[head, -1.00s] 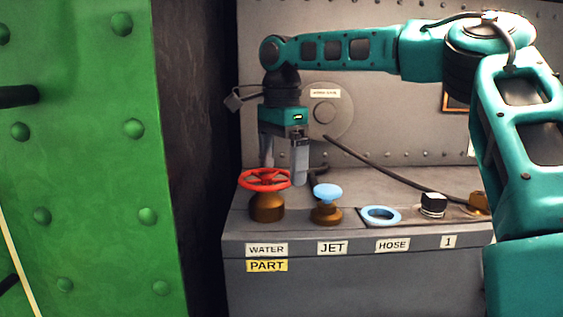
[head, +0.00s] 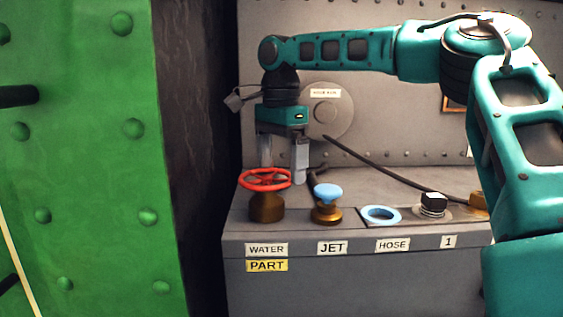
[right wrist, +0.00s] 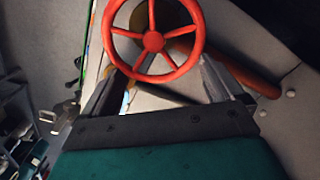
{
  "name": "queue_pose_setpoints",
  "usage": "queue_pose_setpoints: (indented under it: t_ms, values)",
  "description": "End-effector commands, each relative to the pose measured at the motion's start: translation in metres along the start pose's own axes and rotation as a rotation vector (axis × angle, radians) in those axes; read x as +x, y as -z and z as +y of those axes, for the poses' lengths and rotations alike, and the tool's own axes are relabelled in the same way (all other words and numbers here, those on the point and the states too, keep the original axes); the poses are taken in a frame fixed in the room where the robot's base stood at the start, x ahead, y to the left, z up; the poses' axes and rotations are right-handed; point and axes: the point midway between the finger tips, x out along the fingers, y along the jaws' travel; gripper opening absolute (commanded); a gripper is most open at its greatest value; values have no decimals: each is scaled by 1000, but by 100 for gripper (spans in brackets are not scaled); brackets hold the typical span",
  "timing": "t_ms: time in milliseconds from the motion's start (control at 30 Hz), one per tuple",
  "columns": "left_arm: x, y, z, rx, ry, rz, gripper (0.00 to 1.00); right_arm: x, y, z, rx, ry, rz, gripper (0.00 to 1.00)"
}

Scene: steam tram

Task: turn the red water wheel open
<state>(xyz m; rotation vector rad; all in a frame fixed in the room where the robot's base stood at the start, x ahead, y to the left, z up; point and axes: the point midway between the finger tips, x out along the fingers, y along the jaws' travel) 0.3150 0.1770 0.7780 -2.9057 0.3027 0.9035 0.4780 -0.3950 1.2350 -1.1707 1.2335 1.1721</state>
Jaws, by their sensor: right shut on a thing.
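The red water wheel (head: 264,180) is a spoked handwheel on a brass valve body (head: 266,207), above the WATER label (head: 266,249) at the left end of the grey console. My right gripper (head: 283,174) points down at the wheel from above and behind, and is shut on it. The left fingertip is hidden behind the rim in the head view. In the right wrist view, the red wheel (right wrist: 153,42) lies between and beyond the fingertips of my right gripper (right wrist: 160,68); the exact contact is hard to see. My left gripper is not in view.
A blue-topped JET valve (head: 327,192) stands close to the right of the wheel. A blue HOSE ring (head: 381,215) and a black knob (head: 433,204) are further right. A yellow PART tag (head: 267,266) is below WATER. A green riveted wall (head: 90,170) fills the left.

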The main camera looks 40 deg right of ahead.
Motion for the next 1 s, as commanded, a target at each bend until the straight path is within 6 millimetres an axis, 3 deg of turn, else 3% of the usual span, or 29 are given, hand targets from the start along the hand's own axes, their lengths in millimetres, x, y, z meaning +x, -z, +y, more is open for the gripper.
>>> queue_pose_setpoints:
  t_ms: [600, 1000]
  values:
    - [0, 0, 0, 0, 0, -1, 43, -1, -4, -15, -448, 3, 0, 63]
    - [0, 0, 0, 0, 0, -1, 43, -1, -6, -18, -567, 3, 0, 63]
